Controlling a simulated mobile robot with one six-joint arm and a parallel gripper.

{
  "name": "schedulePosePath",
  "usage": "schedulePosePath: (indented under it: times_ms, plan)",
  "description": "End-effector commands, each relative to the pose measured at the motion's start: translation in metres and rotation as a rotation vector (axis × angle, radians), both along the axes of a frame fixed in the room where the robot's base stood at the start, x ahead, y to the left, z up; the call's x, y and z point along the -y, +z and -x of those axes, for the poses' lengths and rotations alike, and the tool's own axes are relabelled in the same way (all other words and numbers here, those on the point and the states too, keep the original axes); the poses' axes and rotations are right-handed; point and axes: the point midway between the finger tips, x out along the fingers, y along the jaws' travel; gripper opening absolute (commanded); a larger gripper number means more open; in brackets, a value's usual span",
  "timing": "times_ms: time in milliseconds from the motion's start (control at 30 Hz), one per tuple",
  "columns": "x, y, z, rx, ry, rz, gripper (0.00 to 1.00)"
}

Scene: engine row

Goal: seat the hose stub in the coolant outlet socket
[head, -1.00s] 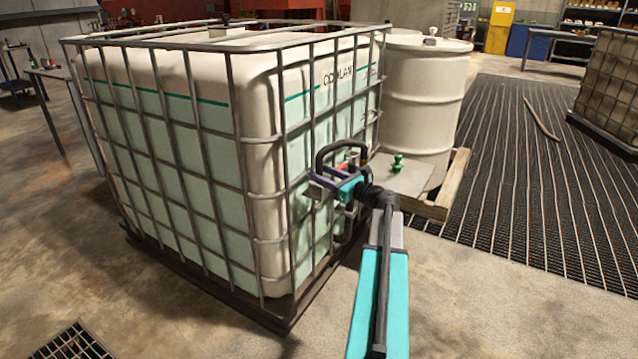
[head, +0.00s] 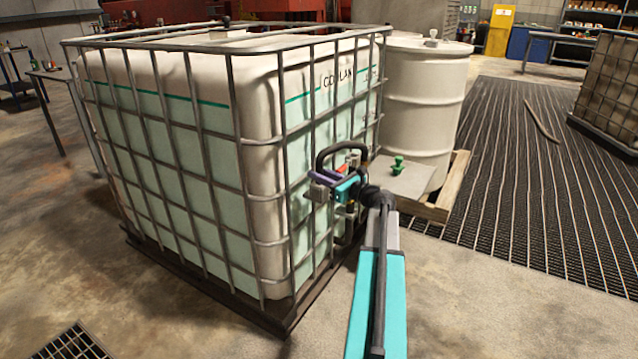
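The white coolant tank (head: 262,120) stands in a metal cage on a dark base at the picture's centre. My gripper (head: 322,188) is at the cage's right-hand face, small and partly covered by my wrist. A black curved hose piece (head: 334,149) arches just above and behind my gripper; it looks like the hose stub, but I cannot tell whether the fingers hold it. A dark pipe-like part (head: 348,228) shows below the wrist. I cannot make out the coolant outlet socket; my wrist and arm cover part of that area.
A white drum (head: 425,105) stands behind on a wooden pallet (head: 437,206). A green fitting (head: 398,165) sits on a pale board (head: 408,182) right of my wrist. The cage bars (head: 240,165) are close to my gripper. The concrete floor at the front right is clear.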

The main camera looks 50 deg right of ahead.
Motion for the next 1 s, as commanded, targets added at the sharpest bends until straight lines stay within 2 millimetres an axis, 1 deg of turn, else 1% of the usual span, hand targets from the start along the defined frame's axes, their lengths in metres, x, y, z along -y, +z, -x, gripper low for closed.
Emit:
schedulePosePath:
  times_ms: [467,667,833,867,1000]
  plan:
    - [0.000,0.004,0.000,0.002,0.000,0.000,0.00]
    - [0.000,0.019,0.000,0.003,0.000,0.002,0.00]
    - [0.001,0.043,0.000,0.003,0.000,0.002,0.00]
    - [0.001,0.039,0.009,0.002,-0.003,0.000,0.00]
    - [0.001,0.041,0.038,0.002,-0.005,0.000,0.00]
